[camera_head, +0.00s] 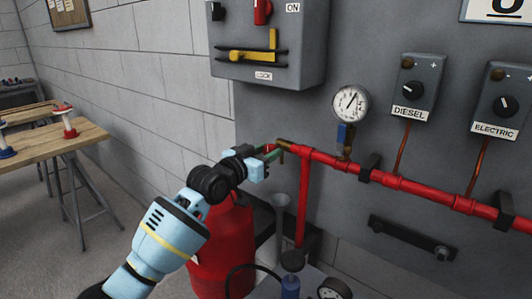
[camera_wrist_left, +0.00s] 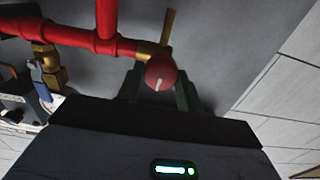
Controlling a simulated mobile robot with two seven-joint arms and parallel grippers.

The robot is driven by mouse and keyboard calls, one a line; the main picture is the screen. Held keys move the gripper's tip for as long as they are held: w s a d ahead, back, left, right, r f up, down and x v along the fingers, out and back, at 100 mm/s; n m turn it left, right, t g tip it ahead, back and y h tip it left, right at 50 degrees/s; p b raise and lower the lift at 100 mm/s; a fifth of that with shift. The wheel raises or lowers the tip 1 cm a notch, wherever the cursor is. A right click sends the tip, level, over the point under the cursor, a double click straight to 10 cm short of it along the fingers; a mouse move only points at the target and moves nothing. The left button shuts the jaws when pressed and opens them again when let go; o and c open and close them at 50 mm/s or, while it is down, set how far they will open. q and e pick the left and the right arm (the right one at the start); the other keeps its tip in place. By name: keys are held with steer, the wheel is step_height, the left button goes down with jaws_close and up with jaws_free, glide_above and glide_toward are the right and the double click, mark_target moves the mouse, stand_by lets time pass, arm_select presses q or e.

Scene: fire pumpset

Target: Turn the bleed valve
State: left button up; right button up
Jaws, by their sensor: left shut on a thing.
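The bleed valve sits at the left end of the red pipe, with a brass body (camera_head: 284,144) and a round red knob that shows best in the left wrist view (camera_wrist_left: 160,72). The knob bears a white mark. A thin brass spout (camera_wrist_left: 168,28) sticks out from the valve body. My left gripper (camera_head: 271,152) reaches the valve from the left. In the left wrist view its two dark green fingers (camera_wrist_left: 160,90) stand on either side of the knob and are shut on it. The fingers hide part of the knob in the head view. My right gripper is not in view.
The red pipe (camera_head: 400,184) runs along the grey panel to the right. A pressure gauge (camera_head: 350,103) stands above it. A red tank (camera_head: 225,245) and a grey funnel (camera_head: 279,205) are below the valve. A lever box (camera_head: 300,60) hangs above. A wooden table (camera_head: 40,145) stands left.

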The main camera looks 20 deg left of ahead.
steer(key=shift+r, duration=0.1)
arm_select(q)
steer(key=n+p, duration=0.2)
steer(key=n, duration=0.1)
steer(key=shift+r, duration=0.25)
steer(key=n+p, duration=0.1)
steer(key=n, duration=0.3)
steer(key=shift+f+n+p, duration=0.1)
steer(key=shift+n+p, duration=0.3)
steer(key=n+p, duration=0.1)
steer(key=n, duration=0.4)
steer(key=shift+a+f, duration=0.1)
steer(key=shift+f+n+p, duration=0.1)
steer(key=shift+n+p, duration=0.45)
steer(key=shift+n, duration=0.65)
steer(key=shift+f+n, duration=0.1)
steer(key=shift+n, duration=0.8)
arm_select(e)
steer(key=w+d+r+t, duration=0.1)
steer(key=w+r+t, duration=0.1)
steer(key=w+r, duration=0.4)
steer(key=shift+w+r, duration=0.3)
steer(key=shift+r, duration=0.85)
